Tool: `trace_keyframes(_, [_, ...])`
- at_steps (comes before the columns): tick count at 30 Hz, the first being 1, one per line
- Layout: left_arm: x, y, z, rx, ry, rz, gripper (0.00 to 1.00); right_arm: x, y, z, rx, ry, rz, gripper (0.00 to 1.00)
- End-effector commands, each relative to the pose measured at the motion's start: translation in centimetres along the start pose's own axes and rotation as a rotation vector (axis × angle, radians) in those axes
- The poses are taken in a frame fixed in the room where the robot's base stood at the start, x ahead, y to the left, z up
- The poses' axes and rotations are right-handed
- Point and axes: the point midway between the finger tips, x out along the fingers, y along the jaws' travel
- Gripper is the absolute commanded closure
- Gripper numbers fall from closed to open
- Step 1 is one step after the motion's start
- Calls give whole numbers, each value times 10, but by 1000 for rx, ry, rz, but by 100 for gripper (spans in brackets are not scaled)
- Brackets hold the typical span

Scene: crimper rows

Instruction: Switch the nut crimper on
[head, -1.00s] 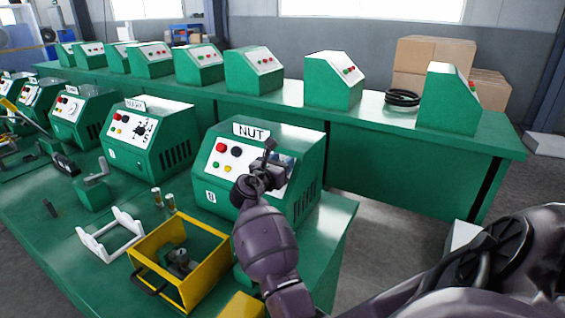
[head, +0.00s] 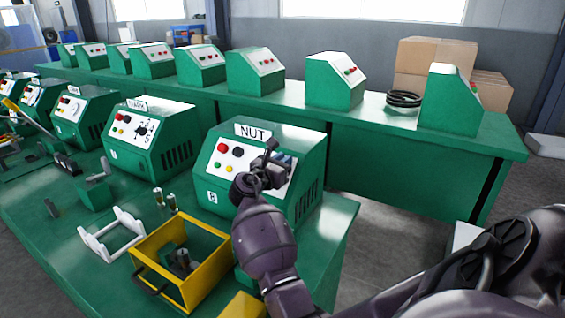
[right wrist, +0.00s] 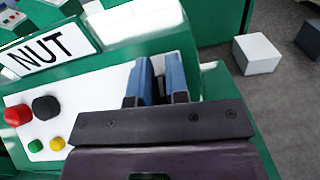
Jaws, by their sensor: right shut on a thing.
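The nut crimper (head: 258,191) is a green machine with a white sloped panel and a "NUT" sign (head: 253,131), at the near right end of the front bench. Its panel (right wrist: 88,98) has a red button (right wrist: 17,115), a black knob (right wrist: 46,109), and small green and yellow buttons. My right gripper (head: 285,158) reaches to the right part of this panel. In the right wrist view its blue fingers (right wrist: 157,72) are closed on the nut crimper's switch, which the fingers and gripper body mostly hide. My left gripper is not in view.
A similar crimper (head: 150,140) stands to the left, with more beyond it. In front are a yellow open box (head: 205,285), a white stand (head: 108,236) and small cylinders. A second green bench (head: 410,185) with machines runs behind.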

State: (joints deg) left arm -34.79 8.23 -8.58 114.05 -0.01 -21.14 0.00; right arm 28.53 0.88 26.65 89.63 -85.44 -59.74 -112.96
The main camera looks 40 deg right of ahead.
Motion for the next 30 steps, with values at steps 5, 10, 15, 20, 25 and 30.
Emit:
trace_keyframes(5, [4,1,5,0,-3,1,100,-1,-3,-14,79,18,-88,100])
trace_keyframes(10, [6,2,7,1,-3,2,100,-2,-5,-14,193,18,-194,100])
trace_keyframes(15, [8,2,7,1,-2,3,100,-2,-7,-14,311,19,-304,100])
trace_keyframes(20, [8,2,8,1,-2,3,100,-3,-9,-15,423,18,-408,100])
trace_keyframes(25, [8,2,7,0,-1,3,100,-4,-10,-15,541,17,-518,100])
trace_keyframes(30, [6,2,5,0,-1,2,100,-6,-12,-15,660,16,-628,100])
